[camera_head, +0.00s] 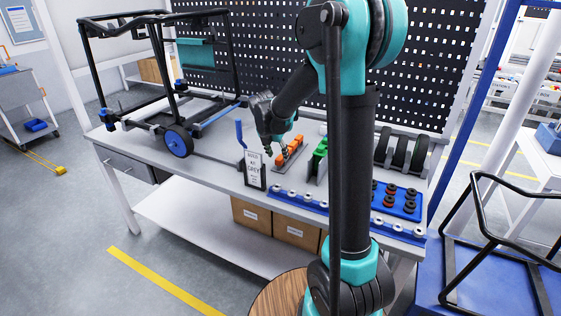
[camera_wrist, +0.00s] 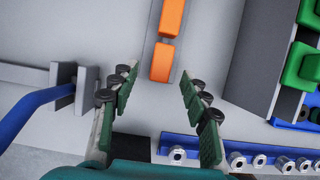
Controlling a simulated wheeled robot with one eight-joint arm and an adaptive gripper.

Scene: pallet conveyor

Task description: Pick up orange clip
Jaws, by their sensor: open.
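Orange clips (camera_head: 289,152) stand in a row on the workbench, just right of my gripper (camera_head: 272,145) in the head view. In the wrist view two orange blocks show, a near one (camera_wrist: 162,62) and a farther one (camera_wrist: 172,17). My gripper (camera_wrist: 158,75) is open and empty. Its two fingers reach forward on either side of the near orange block's lower end, with gaps on both sides. I cannot tell the height of the fingertips above the clip.
Green clips (camera_head: 318,156) stand in a holder to the right. A blue strip with metal nuts (camera_wrist: 240,150) runs along the bench's front. A small sign (camera_head: 254,168) and a blue hooked bar (camera_wrist: 35,108) are at left. A black frame cart (camera_head: 180,100) stands farther left.

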